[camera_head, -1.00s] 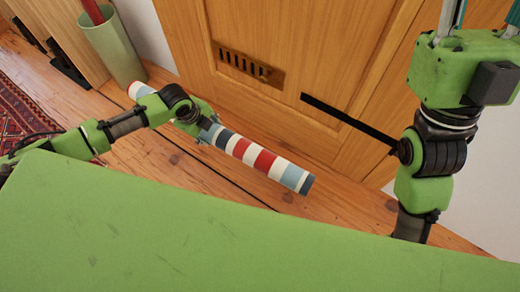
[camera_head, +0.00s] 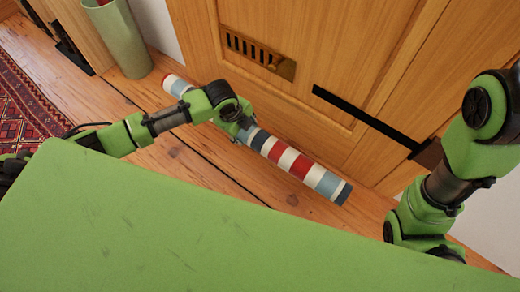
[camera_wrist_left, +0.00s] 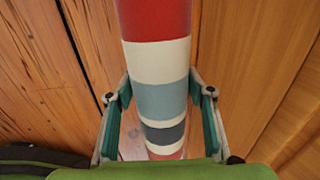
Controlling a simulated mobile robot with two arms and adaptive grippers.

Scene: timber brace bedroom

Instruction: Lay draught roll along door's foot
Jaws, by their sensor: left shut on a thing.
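The draught roll (camera_head: 326,182) is a long striped cylinder in red, white, light blue and navy. It runs diagonally along the foot of the wooden door (camera_head: 300,25). My left gripper (camera_head: 243,132) is shut on the middle of the roll, hiding part of it. In the left wrist view the roll (camera_wrist_left: 160,60) passes between the teal fingers of the left gripper (camera_wrist_left: 162,125), one on each side. I cannot tell whether the roll touches the floor or the door. My right arm is at the right edge, with its gripper out of frame.
A pale green bin (camera_head: 118,40) stands at the upper left. A patterned red rug (camera_head: 25,110) lies at the far left. The door has a brass vent (camera_head: 258,55) and a black strip (camera_head: 365,116). Floorboards (camera_head: 190,165) are bare before the roll.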

